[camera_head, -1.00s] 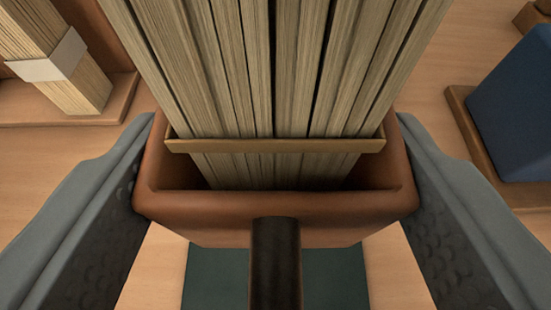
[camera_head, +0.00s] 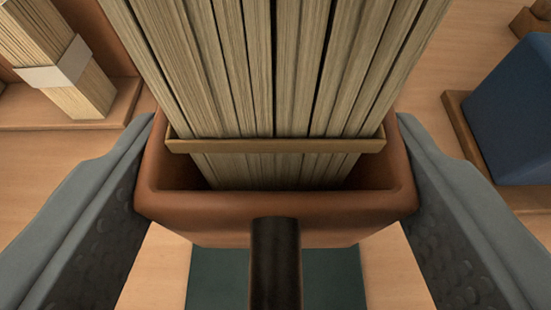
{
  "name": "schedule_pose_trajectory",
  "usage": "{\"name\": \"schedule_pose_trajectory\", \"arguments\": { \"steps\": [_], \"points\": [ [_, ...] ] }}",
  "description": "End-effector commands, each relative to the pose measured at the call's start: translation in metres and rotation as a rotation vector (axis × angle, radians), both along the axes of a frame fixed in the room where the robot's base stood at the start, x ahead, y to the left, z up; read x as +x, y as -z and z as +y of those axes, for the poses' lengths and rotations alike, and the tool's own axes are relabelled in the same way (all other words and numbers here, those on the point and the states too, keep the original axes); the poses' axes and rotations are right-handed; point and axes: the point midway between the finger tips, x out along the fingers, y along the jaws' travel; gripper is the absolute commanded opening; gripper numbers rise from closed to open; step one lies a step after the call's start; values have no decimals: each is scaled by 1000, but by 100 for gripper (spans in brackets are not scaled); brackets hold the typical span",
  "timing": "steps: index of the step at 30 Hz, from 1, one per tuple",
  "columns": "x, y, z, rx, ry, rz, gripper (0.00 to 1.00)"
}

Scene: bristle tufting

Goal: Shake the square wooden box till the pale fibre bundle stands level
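The square wooden box (camera_head: 340,205) is reddish brown with a dark handle (camera_head: 275,262) on its near side. The pale fibre bundle (camera_head: 285,80) stands in the box and rises past the top edge of the view, so its top ends are hidden. A thin tan band (camera_head: 275,146) crosses the bundle just above the box rim. My gripper (camera_head: 276,175) has one grey finger against each side of the box and is shut on it. The box appears held above the table.
A second fibre bundle with a white band (camera_head: 60,70) leans in a brown holder (camera_head: 120,95) at the upper left. A blue block (camera_head: 515,115) sits on a brown base (camera_head: 465,125) at the right. A dark green patch (camera_head: 215,280) lies below the box on the wooden table (camera_head: 160,270).

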Motion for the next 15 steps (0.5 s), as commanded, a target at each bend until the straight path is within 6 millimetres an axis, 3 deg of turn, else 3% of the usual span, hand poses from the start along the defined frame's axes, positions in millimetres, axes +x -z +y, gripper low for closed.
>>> {"name": "schedule_pose_trajectory", "arguments": {
  "steps": [8, 15],
  "points": [
    [0, 25, 0, 0, 1, 1, 37],
    [0, 1, 0, -1, 0, 0, 37]
  ]
}}
